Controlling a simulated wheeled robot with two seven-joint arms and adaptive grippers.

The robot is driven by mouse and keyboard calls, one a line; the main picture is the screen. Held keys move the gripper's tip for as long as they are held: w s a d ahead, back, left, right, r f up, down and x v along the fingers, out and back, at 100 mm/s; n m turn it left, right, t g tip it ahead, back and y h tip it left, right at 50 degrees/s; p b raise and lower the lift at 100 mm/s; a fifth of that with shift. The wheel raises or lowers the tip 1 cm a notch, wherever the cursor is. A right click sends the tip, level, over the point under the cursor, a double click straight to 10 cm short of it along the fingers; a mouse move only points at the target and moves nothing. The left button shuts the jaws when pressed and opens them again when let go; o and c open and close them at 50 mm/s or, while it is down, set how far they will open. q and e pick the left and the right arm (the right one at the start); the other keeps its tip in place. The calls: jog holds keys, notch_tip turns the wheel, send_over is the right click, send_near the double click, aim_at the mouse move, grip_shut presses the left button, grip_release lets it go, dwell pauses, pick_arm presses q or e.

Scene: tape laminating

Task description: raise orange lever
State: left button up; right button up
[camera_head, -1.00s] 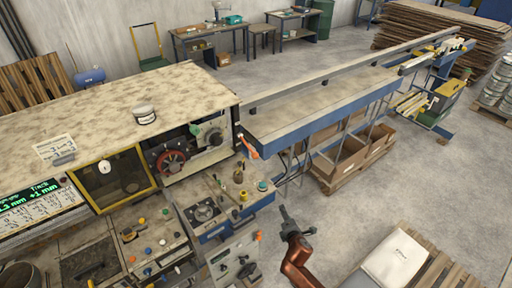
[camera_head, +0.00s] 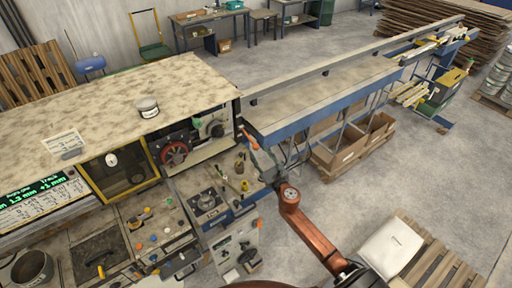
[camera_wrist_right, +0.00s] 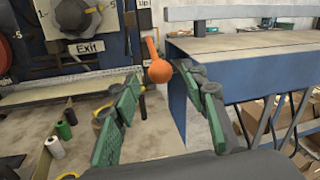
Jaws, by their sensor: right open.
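The orange lever (camera_head: 250,139) sits at the near left end of the long blue-sided table, beside the machine. In the right wrist view the lever (camera_wrist_right: 159,71) shows a round orange knob with a short arm rising above it. My right gripper (camera_head: 262,158) reaches in from below and is close to the lever. In the right wrist view its two green-padded fingers (camera_wrist_right: 158,76) are spread, with the knob between or just beyond the tips. I cannot tell whether they touch it. My left gripper is not in view.
The long blue-sided table (camera_head: 290,118) runs away to the right. A control panel with knobs (camera_head: 207,201) stands left of my right arm.

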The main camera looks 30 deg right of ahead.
aim_at(257, 149)
jog(key=shift+w+d, duration=0.15)
jog(key=shift+w, duration=0.95)
jog(key=shift+w+d, duration=0.1)
jog(key=shift+w, duration=0.95)
grip_shut()
